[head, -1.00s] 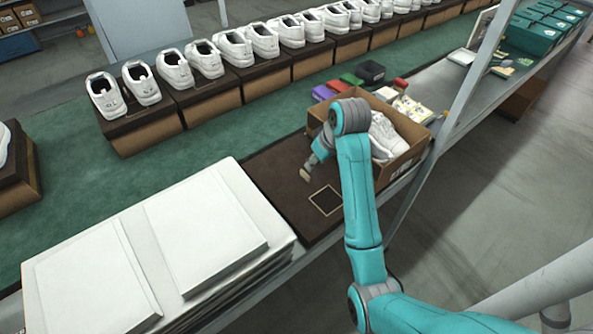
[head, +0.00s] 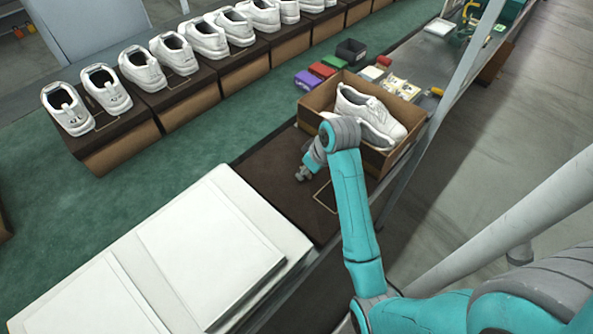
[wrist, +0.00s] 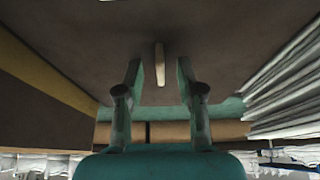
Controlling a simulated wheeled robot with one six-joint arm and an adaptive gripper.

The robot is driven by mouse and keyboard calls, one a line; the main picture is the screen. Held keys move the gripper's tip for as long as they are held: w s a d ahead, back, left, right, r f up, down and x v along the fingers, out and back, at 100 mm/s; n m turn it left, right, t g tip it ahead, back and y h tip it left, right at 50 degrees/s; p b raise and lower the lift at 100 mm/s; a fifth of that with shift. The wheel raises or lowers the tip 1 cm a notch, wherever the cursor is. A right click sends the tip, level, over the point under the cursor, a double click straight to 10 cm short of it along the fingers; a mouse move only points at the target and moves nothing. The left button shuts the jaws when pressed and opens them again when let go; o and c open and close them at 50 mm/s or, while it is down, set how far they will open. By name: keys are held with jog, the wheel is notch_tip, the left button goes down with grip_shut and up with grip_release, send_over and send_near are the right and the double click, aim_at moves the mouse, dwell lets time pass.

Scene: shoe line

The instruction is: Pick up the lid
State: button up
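The lid (head: 262,178) is a flat dark brown panel with a thin pale square outline. It lies on the bench between the white stack and the open shoe box. My gripper (head: 302,175) is over its right part, close to the surface. In the wrist view my gripper (wrist: 159,82) has its two fingers apart, with a brown surface (wrist: 215,25) in front, seemingly the lid. A narrow pale strip (wrist: 159,63) shows between the fingers; I cannot tell what it is. Contact with the lid cannot be made out, and my arm hides part of its right side.
The open brown box (head: 312,105) holding white shoes (head: 372,112) stands right beside the lid. White flat panels (head: 200,240) are stacked to the left. Small coloured boxes (head: 305,82) lie behind the box. White shoes on brown boxes (head: 195,100) line the green belt (head: 200,150).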

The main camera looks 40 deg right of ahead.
jog(key=shift+f, duration=0.1)
grip_shut()
jog(key=shift+r, duration=0.2)
